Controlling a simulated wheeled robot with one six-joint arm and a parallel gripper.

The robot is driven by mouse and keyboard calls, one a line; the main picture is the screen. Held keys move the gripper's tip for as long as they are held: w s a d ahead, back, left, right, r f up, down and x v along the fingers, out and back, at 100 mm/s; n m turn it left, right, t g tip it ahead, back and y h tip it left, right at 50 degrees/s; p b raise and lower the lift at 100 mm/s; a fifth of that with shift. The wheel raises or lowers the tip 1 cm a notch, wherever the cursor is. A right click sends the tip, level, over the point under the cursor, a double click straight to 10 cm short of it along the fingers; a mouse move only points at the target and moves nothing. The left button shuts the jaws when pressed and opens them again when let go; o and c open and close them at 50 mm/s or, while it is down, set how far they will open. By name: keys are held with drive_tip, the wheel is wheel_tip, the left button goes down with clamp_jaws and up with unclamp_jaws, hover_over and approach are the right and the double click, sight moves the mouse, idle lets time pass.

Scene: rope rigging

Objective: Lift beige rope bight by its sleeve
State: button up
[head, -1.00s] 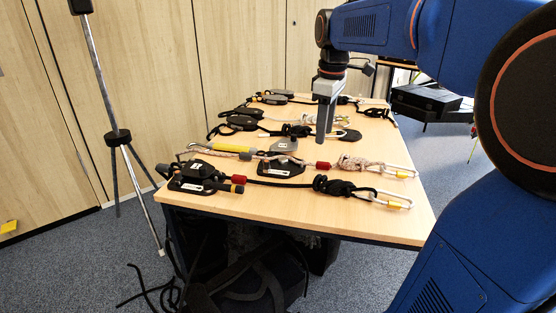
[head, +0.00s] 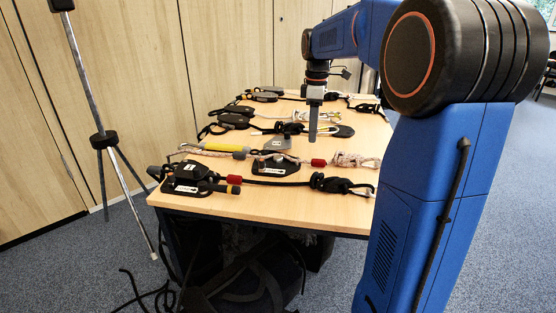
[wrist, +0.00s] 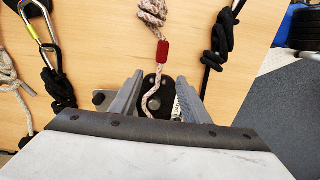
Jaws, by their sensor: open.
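The beige rope (head: 350,159) lies along the table with a knot, a red sleeve (head: 318,162) and a yellow sleeve (head: 227,148). In the wrist view, the red sleeve (wrist: 163,51) lies just beyond the fingertips, below the beige knot (wrist: 151,11). From it the beige rope (wrist: 156,84) runs down and curves over a black plate (wrist: 150,79), between the fingers as seen from above. My gripper (head: 313,138) is open and empty, pointing down above the table. It also shows in the wrist view (wrist: 160,77). The rope's lower end is hidden behind my gripper body.
A black knotted rope (wrist: 218,48) lies right of my gripper in the wrist view; another black knot (wrist: 57,85) with a carabiner (wrist: 41,30) lies left. More rope sets fill the table (head: 270,212). A tripod (head: 103,141) stands left of it.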

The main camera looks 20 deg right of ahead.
sight(317, 163)
wheel_tip(317, 163, down, 10)
drive_tip(key=shift+s+r, duration=0.1)
drive_tip(key=shift+s, duration=0.05)
idle(0.5)
drive_tip(key=shift+c, duration=0.7)
clamp_jaws()
